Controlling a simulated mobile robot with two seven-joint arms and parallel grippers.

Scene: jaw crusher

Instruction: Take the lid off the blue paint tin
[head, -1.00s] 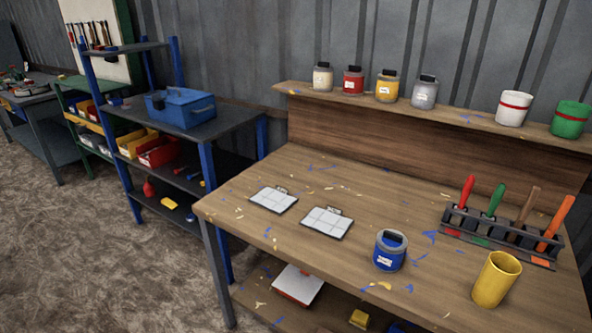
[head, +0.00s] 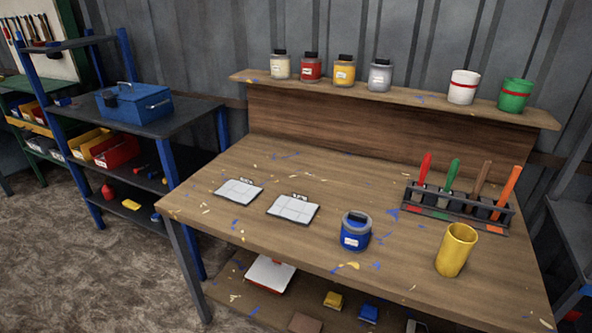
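The blue paint tin (head: 355,233) stands upright near the front edge of the wooden workbench (head: 250,180). It has a white label, and its top is closed by a lid (head: 356,217) with a dark raised part on it. Nothing touches the tin. Neither my left nor my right gripper shows in the head view.
Two white cards (head: 293,208) lie left of the tin. A yellow cup (head: 456,250) stands to its right, with a rack (head: 457,206) of coloured-handled tools behind. Jars and two pots, including a green pot (head: 514,95), stand on the back shelf (head: 420,98). Bench space around the tin is clear.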

